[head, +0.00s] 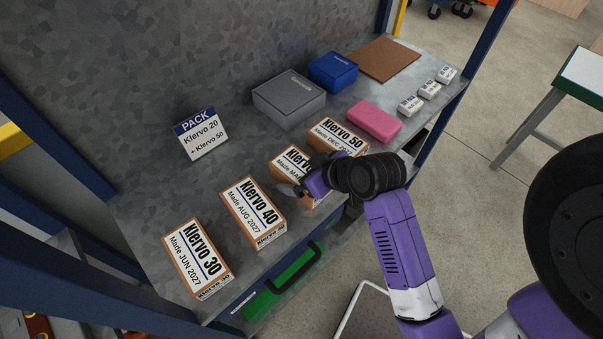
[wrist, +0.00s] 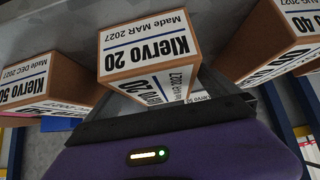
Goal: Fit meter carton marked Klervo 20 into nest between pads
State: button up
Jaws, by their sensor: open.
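The Klervo 20 carton (wrist: 150,50), brown with a white label reading Made MAR 2027, stands just ahead of my gripper in the wrist view. In the head view this carton (head: 291,159) is partly covered by my gripper (head: 306,180). My gripper is open at the carton's front side; one dark finger shows left of the carton. I cannot tell whether the jaws touch it. A sign (head: 201,134) reads PACK Klervo 20 + Klervo 50. I cannot make out a nest between pads in either view.
Klervo 40 (head: 253,212) and Klervo 30 (head: 197,258) stand left of it, Klervo 50 (head: 337,136) right. Behind are a grey box (head: 289,98) and a blue box (head: 333,71). A pink block (head: 374,121), a brown mat (head: 383,59) and small white boxes (head: 410,106) lie farther right.

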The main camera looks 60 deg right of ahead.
jog(key=shift+w+d+f, duration=0.1)
jog(key=shift+w+f, duration=0.1)
jog(key=c, duration=1.9)
jog(key=shift+c, duration=0.3)
jog(key=shift+r, duration=0.2)
